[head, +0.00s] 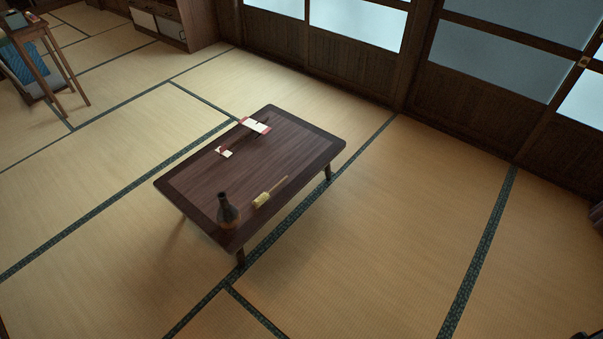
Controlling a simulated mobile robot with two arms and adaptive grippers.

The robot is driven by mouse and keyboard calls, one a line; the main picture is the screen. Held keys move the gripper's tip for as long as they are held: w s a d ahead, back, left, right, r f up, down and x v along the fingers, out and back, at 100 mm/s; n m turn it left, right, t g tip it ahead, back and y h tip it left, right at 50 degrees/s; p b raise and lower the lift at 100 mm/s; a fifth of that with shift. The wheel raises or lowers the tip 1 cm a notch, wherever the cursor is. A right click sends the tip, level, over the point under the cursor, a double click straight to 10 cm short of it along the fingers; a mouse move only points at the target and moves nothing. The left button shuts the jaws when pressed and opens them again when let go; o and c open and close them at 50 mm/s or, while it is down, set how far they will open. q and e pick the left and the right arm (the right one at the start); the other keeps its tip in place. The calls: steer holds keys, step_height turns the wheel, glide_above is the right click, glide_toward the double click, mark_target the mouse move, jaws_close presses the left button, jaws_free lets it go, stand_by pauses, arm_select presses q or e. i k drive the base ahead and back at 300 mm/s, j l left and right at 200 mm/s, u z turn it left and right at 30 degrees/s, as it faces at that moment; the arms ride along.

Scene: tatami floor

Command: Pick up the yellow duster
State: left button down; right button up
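The yellow duster (262,200) lies on the dark wooden low table (205,188), near its front right edge. Its pale yellow head points to the lower left and its thin handle runs to the upper right. Neither of my grippers can be made out in the head view. A small dark shape shows at the bottom right corner, too cut off to identify.
A dark bottle (227,211) stands upright just left of the duster. Red and white items (255,125) and a small white piece (223,152) lie toward the table's far side. A small wooden stand (62,65) is at upper left. Tatami around the table is clear.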

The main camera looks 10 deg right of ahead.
mark_target(259, 201)
steer(key=z, duration=4.35)
steer(key=j+u, duration=0.1)
steer(key=u, duration=4.25)
steer(key=i+z, duration=0.2)
steer(key=i, duration=0.6)
steer(key=i+j+z, duration=0.15)
steer(key=i, duration=0.65)
